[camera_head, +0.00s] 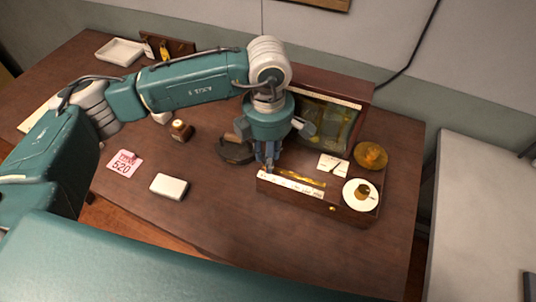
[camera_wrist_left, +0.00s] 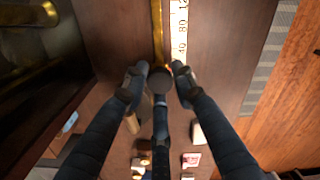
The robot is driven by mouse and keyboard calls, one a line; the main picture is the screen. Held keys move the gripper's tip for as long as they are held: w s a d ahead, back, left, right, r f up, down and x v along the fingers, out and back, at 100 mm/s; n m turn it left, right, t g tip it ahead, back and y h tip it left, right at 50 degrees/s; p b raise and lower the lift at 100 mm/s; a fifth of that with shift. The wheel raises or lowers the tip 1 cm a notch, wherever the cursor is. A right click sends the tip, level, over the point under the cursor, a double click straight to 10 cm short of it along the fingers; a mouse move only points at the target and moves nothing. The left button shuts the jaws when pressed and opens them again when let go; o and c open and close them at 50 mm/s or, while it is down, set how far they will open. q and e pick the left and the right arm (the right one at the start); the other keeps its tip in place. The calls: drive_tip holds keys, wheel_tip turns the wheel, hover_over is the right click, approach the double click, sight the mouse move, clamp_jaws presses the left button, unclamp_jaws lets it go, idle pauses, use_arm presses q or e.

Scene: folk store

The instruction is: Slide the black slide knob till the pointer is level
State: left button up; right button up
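A wooden scale box (camera_head: 318,208) with a raised lid stands at the back right of the table. A brass bar (camera_head: 300,178) runs along its front beside a white number strip (camera_head: 290,186); the wrist view also shows the bar (camera_wrist_left: 157,32) and strip (camera_wrist_left: 180,35). A white card (camera_head: 328,160) bears a dark pointer (camera_head: 334,168) that looks tilted. My left gripper (camera_head: 268,165) points down at the bar's left end. Its fingers (camera_wrist_left: 158,74) are apart around a dark round shape (camera_wrist_left: 160,80), perhaps the black slide knob; contact is unclear. My right gripper is out of view.
A brass pan (camera_head: 370,155) and a white round plate (camera_head: 360,195) with a brass piece sit on the box's right. A dark bowl-like object (camera_head: 235,150) stands close left of my gripper. A pink 520 tag (camera_head: 123,163) and white block (camera_head: 169,186) lie left.

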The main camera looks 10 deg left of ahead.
use_arm(q)
drive_tip(key=shift+c, duration=0.8)
drive_tip(key=shift+s+d, duration=0.1)
drive_tip(key=shift+d, duration=0.5)
drive_tip(key=shift+s+d+b, duration=0.1)
drive_tip(key=shift+d+b, duration=0.35)
drive_tip(key=shift+d, duration=0.35)
drive_tip(key=o, duration=0.9)
